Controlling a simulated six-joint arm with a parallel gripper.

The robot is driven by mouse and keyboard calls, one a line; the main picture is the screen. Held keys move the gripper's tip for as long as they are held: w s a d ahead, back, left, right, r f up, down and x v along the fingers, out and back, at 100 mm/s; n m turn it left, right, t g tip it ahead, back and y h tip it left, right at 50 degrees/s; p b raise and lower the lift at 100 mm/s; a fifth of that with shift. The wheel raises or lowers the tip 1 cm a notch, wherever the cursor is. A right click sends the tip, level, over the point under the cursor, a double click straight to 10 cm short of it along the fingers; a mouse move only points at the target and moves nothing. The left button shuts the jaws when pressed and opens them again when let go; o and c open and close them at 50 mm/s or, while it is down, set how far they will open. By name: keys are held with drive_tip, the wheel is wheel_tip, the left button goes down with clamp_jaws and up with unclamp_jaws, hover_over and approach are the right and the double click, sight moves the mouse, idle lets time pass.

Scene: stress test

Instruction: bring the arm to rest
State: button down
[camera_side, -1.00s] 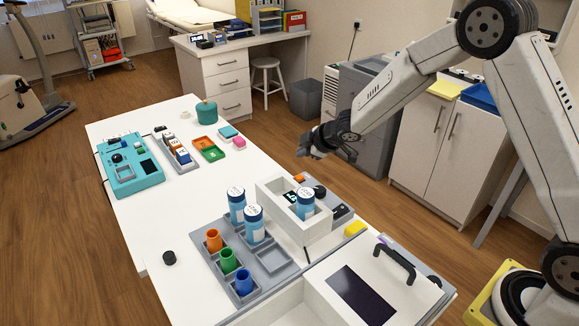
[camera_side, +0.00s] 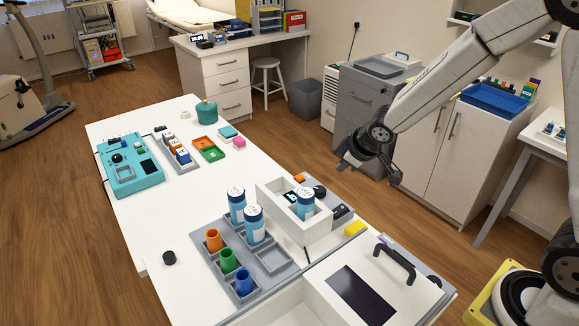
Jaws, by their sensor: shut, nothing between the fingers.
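My gripper (camera_side: 366,170) hangs in the air at the right of the white table (camera_side: 180,240), in front of the grey cabinet in the picture. It is apart from everything on the table, and nothing shows in it. Its fingers are dark and small in this view, and they are shut. My arm reaches in from the upper right.
On the table, a grey tray (camera_side: 283,266) holds blue-labelled bottles (camera_side: 254,226) and coloured cups (camera_side: 228,261). A white box (camera_side: 316,228) holds another bottle. A white case with a black handle (camera_side: 396,265) stands at the front. A teal device (camera_side: 133,176) lies at the left.

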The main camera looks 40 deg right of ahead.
drive_tip(key=s+a+m+g, duration=0.1)
drive_tip(key=s+m+g, duration=0.2)
drive_tip(key=s, duration=1.3)
drive_tip(key=shift+s+a+f+m+g, duration=0.15)
drive_tip(key=shift+s+a+m+g, duration=0.25)
drive_tip(key=shift+m, duration=0.7)
